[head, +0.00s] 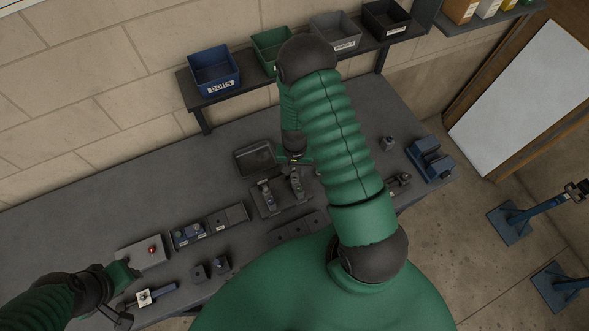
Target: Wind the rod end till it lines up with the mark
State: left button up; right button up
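My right arm reaches across the middle of the head view, and my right gripper (297,176) points down at a small dark fixture (267,203) on the bench. Small metal parts stand in the fixture at the fingertips. The rod end and its mark are too small or hidden to tell apart there, and I cannot tell whether the fingers are shut on anything. My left gripper (122,304) is at the bench's lower left, near a small pale-topped part (144,298); its fingers do not show clearly.
A dark tray (243,174) lies behind the fixture. Left are a grey box with a red button (152,251) and a labelled holder (188,235). A blue block (430,160) sits at the right end. A blue bin (213,82) and others stand on the shelf. The bench's far left is clear.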

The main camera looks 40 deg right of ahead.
aim_at(295, 174)
jog(key=m, duration=0.7)
jog(key=shift+m, duration=0.4)
jog(key=m+p, duration=0.1)
jog(key=m, duration=0.3)
jog(key=shift+r, duration=0.15)
jog(key=m, duration=0.2)
jog(key=shift+m+p, duration=0.35)
jog(key=shift+m, duration=0.05)
jog(key=shift+f, duration=0.2)
notch_tip(295, 174, down, 3)
jog(key=b, duration=0.3)
jog(key=shift+r, duration=0.1)
grip_shut()
